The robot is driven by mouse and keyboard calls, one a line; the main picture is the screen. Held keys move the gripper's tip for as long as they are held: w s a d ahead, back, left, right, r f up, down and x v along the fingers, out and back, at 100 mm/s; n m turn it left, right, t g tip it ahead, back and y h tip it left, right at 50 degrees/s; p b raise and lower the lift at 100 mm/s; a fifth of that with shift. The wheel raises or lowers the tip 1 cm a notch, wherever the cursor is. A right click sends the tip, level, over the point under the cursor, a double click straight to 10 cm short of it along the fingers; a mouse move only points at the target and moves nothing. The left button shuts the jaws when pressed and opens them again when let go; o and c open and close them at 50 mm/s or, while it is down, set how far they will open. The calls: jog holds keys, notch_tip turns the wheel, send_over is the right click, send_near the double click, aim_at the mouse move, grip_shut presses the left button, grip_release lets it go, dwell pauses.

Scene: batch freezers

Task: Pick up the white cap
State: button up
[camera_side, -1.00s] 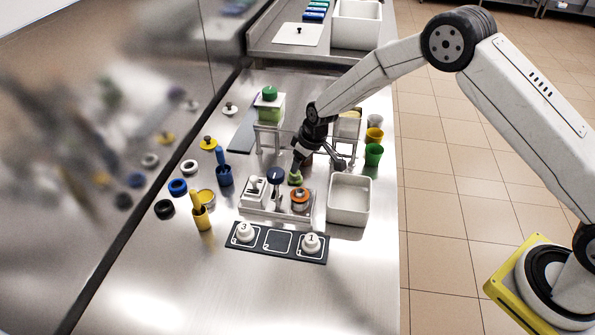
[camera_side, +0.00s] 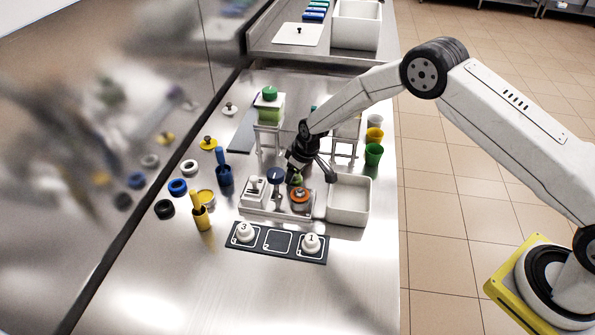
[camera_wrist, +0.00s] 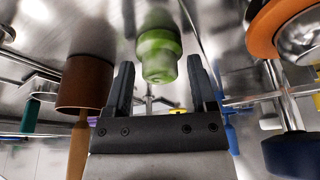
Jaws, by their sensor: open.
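Two things could be the white cap: a white round lid with a dark knob (camera_side: 230,108) at the back left of the counter, and a plain white ring (camera_side: 189,167) farther forward on the left. I cannot tell which is meant. My gripper (camera_side: 311,177) is open, to the right of both and clear of them, above the back of the small white station. A small green piece (camera_side: 297,180) shows by its left finger in the side view. In the wrist view a green piece (camera_wrist: 158,55) appears between the open fingers; whether they touch it is unclear.
The small station has an orange-ringed cup (camera_side: 300,195). A white bin (camera_side: 348,215) stands right of it, and a dark numbered mat (camera_side: 277,253) lies in front. Blue (camera_side: 178,187) and black (camera_side: 164,209) rings lie left. The front counter is clear.

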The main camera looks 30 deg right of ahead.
jog(key=shift+w+f, duration=0.1)
jog(key=shift+f, duration=0.25)
dwell(0.3)
jog(key=c, duration=0.9)
jog(key=shift+r, duration=0.1)
jog(key=shift+r, duration=0.8)
jog(key=s+r, duration=0.3)
jog(key=s, duration=0.1)
jog(key=s+d+r, duration=0.1)
jog(key=s+r, duration=0.3)
jog(key=s, duration=0.1)
jog(key=s+r, duration=0.4)
jog(key=s, duration=0.1)
jog(key=shift+d+r, duration=0.1)
jog(key=shift+d, duration=0.25)
jog(key=shift+s+d+f, duration=0.25)
jog(key=shift+s+d, duration=0.05)
jog(key=shift+d, duration=0.45)
jog(key=shift+s+d+f, duration=0.25)
jog(key=shift+s+d, duration=0.05)
jog(key=shift+d, duration=0.45)
jog(key=shift+s+d+f, duration=0.25)
jog(key=shift+s+d, duration=0.05)
jog(key=shift+d, duration=0.45)
